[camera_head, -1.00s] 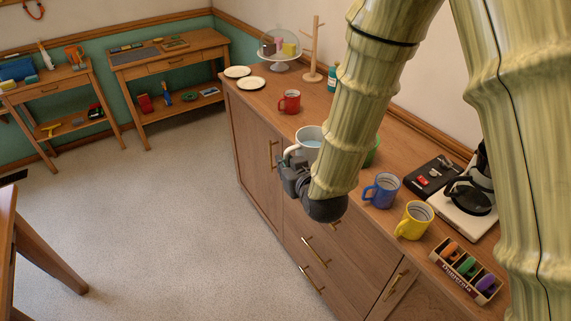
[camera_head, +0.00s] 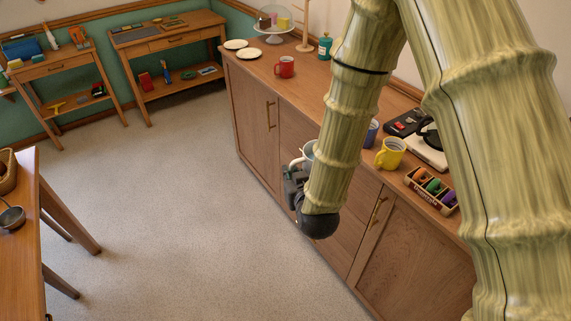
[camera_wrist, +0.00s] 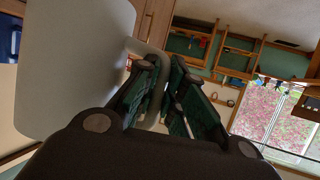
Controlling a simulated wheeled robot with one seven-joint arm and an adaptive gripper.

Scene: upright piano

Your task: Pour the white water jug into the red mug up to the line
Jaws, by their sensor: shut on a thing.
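The white water jug (camera_head: 308,151) is held by its handle (camera_wrist: 154,88) in my gripper (camera_head: 292,182). In the head view my arm hides most of the jug; in the wrist view its pale body (camera_wrist: 70,60) fills the left side. My gripper is shut on the handle, with fingers (camera_wrist: 165,95) on both sides of it. The jug is in front of the sideboard's edge. The red mug (camera_head: 285,67) stands upright on the sideboard near its far end, beyond the jug and apart from it. The line in the mug cannot be seen.
A table (camera_head: 25,240) stands at left. Floor between is clear.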

